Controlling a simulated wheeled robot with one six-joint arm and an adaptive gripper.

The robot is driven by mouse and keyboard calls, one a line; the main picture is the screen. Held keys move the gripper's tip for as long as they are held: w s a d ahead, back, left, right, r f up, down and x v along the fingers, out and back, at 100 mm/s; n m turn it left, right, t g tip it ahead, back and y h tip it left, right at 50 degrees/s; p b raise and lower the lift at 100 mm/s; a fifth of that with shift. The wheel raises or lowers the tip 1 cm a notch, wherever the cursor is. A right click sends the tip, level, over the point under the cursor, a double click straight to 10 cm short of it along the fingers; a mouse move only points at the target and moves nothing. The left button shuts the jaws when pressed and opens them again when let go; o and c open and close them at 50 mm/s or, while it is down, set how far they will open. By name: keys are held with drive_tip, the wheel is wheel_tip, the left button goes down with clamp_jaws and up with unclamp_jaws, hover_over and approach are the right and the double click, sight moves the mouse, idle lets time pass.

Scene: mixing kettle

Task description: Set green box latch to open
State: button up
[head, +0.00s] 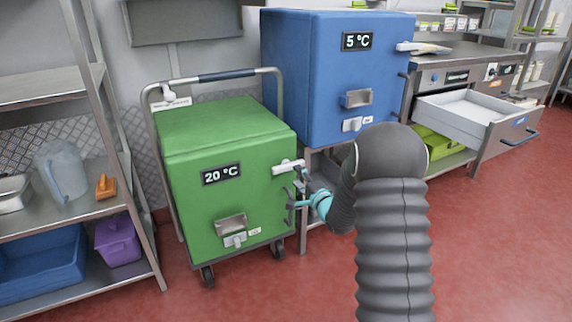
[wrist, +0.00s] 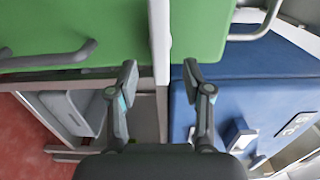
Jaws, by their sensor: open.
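The green box (head: 228,190) stands on a wheeled trolley frame and shows 20 °C on its front. Its white latch (head: 287,166) is a short bar lying about level at the right edge of the front. My gripper (head: 299,188) is just below and right of the latch, its fingers pointing toward the box. In the wrist view my gripper (wrist: 160,76) is open, with one finger on each side of a pale bar (wrist: 160,40), which looks like the latch. I see gaps on both sides, with no clear contact. My arm hides part of the gripper in the head view.
A blue box (head: 320,85) showing 5 °C stands right behind the green box. A grey handle (wrist: 60,57) sticks out from the green box near my gripper. Metal shelves (head: 75,180) stand at left; an open drawer (head: 470,110) is at right. Red floor is clear in front.

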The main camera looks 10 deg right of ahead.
sight(290, 168)
drive_tip(key=shift+p+x, duration=0.3)
drive_tip(key=shift+x, duration=2.6)
drive_tip(key=shift+w, duration=0.1)
drive_tip(key=shift+w+a, duration=0.2)
drive_tip(key=shift+w, duration=0.35)
